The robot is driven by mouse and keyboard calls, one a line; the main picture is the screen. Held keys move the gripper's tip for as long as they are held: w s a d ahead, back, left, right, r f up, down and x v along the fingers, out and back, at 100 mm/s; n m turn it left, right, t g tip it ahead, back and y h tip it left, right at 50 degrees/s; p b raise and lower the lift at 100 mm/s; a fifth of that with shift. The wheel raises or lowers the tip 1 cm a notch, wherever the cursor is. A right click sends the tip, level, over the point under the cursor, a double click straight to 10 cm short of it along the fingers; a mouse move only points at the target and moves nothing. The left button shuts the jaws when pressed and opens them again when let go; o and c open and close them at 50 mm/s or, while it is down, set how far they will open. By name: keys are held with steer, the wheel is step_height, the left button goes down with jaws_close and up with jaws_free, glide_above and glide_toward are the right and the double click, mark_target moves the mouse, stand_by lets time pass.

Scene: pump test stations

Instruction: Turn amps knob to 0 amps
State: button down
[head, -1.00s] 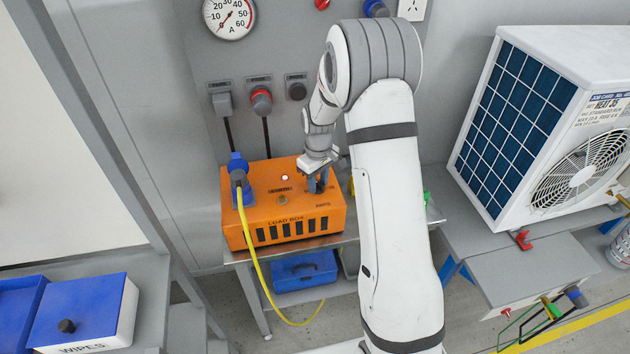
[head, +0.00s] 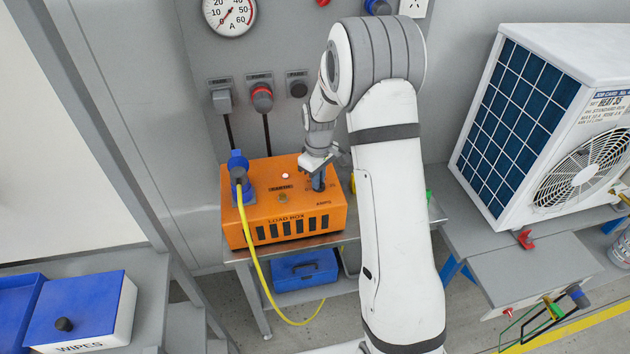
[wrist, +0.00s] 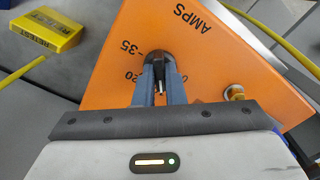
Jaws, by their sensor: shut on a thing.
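The orange load box (head: 290,230) stands on a grey bench in the head view, with an AMPS dial on its top near the right side. My gripper (head: 319,182) reaches down onto that dial. In the wrist view, my gripper (wrist: 160,88) is shut on the dark amps knob (wrist: 159,57), with a finger on each side. The marks 35, 20 and part of a 0 show around the knob, and the word AMPS (wrist: 193,17) is printed beyond it. My fingers hide part of the scale, and I cannot tell which mark the knob points to.
A blue plug (head: 240,170) with a yellow cable stands on the box's left. A brass terminal (wrist: 234,92) is near the knob. A yellow RETEST block (wrist: 43,33) lies beside the box. A round ammeter (head: 229,14) hangs on the wall above.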

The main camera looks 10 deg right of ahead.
steer(key=n+b, duration=0.1)
steer(key=n, duration=0.1)
steer(key=n+b, duration=0.2)
steer(key=n, duration=0.1)
steer(key=shift+s+f, duration=0.1)
steer(key=shift+f, duration=0.1)
steer(key=n+b, duration=0.1)
steer(key=n, duration=0.4)
steer(key=shift+d+r+b, duration=0.1)
steer(key=shift+r+b, duration=0.05)
steer(key=shift+b, duration=0.25)
steer(key=shift+n, duration=0.3)
steer(key=c, duration=1.7)
jaws_free()
steer(key=shift+d, duration=0.1)
steer(key=shift+c, duration=0.2)
steer(key=shift+o, duration=1.2)
